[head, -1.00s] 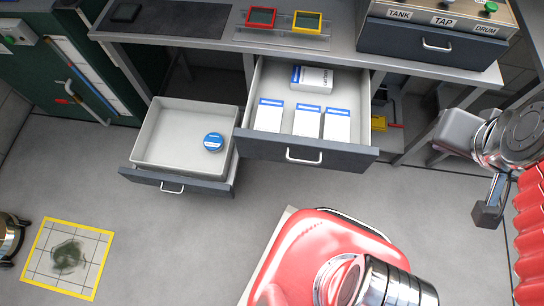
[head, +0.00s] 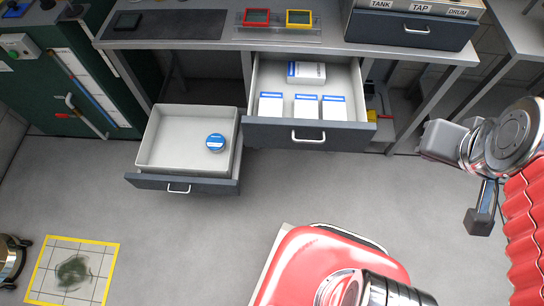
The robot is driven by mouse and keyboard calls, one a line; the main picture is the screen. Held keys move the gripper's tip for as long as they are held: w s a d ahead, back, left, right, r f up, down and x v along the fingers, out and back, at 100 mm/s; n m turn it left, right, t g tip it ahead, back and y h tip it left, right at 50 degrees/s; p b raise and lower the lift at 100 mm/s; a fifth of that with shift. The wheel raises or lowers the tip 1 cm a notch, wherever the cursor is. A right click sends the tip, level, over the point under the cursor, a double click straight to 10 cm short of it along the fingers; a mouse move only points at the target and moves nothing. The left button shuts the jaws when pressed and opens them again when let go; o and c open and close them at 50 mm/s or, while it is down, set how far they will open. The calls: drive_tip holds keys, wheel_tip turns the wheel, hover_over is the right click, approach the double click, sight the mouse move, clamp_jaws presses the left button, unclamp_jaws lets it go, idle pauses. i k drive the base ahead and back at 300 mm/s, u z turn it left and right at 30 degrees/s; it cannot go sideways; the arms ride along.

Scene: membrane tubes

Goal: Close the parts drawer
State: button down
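Two drawers stand open under the bench, and I cannot tell by any label which is the parts drawer. The upper drawer (head: 270,132) has a dark front with a silver handle and holds several white boxes with blue bands. The lower drawer (head: 150,179), to its left, is pulled out further below the bench and holds a round blue-topped tin (head: 215,142). My gripper (head: 480,221) seems to be the dark block hanging at the right, well apart from both drawers. Its fingers cannot be made out, and nothing is visibly held.
The bench top (head: 215,33) carries a dark mat (head: 150,24) and red and yellow frames. A closed drawer unit (head: 405,32) labelled TANK, TAP and DRUM stands at its right. A green cabinet (head: 40,85) stands left. The floor before the drawers is clear, with a yellow-edged stained patch (head: 75,270).

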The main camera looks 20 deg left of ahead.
sight(354, 135)
drive_tip(key=k, duration=0.85)
drive_tip(key=u, duration=1.65)
drive_tip(key=i, duration=1)
drive_tip(key=u, duration=0.05)
